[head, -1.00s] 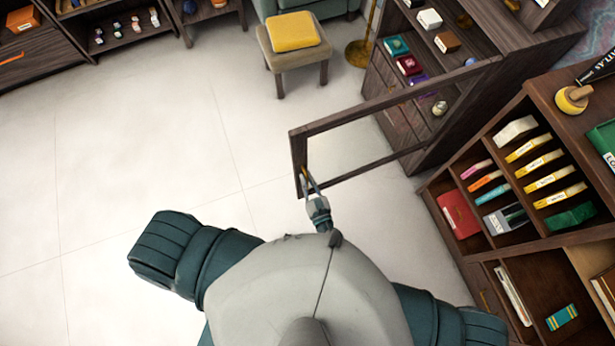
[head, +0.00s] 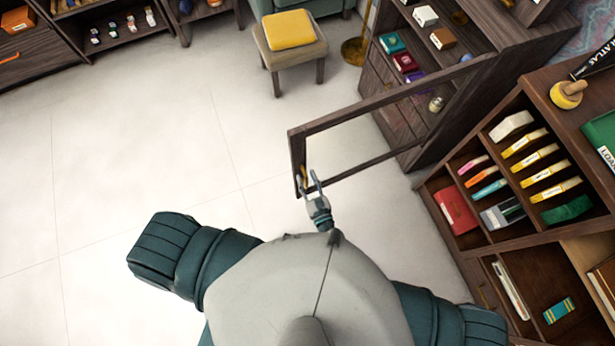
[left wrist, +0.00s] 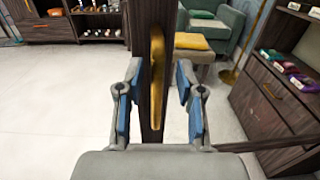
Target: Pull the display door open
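The display door (head: 345,180) is a dark wood frame that stands swung wide open from the display cabinet (head: 448,85). Its brass handle (left wrist: 157,80) is upright on the door's free edge and shows best in the left wrist view. My left gripper (head: 312,182) is at that edge in the head view. In the left wrist view its blue-padded fingers (left wrist: 160,100) are spread on both sides of the handle and door edge, with gaps on each side. My right gripper is not in view.
A stool with a yellow cushion (head: 291,30) stands beyond the door. A wooden shelf (head: 475,240) with books and boxes stands on the right. The pale tiled floor (head: 130,130) on the left is clear.

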